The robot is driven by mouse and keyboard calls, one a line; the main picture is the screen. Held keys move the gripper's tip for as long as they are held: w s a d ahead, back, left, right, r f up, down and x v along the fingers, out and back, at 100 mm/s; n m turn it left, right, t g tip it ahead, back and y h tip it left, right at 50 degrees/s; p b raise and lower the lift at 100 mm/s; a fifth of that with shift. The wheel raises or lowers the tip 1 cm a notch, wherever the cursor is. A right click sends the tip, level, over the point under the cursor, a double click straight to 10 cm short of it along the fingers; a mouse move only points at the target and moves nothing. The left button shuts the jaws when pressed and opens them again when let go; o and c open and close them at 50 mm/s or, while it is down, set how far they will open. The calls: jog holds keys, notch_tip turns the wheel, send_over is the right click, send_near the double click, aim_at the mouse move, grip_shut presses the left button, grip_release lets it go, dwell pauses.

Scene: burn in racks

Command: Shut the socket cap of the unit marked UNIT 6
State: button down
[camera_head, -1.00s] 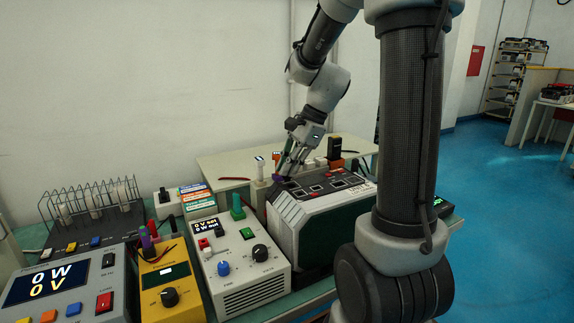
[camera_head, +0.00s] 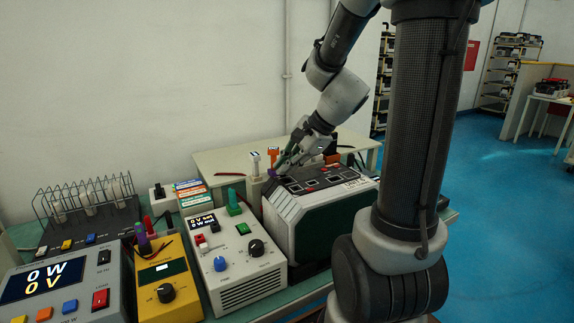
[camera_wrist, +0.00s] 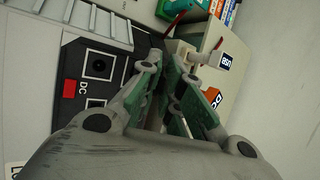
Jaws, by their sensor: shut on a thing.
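The dark-topped unit (camera_head: 322,183) with light ribbed sides stands at the right end of the row on the bench.
A grey instrument (camera_head: 235,262), a yellow meter (camera_head: 168,290) and a display unit (camera_head: 62,290) stand to the left. Small tagged posts, one white (camera_head: 255,160) and one orange (camera_head: 273,154), stand close behind the gripper. A wire rack (camera_head: 88,200) is at the far left.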

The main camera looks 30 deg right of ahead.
jog(key=c, duration=1.6)
grip_release()
jog(key=shift+o, duration=0.2)
jog(key=shift+r, duration=0.1)
jog(key=v, duration=1.2)
jog(key=shift+w, duration=0.1)
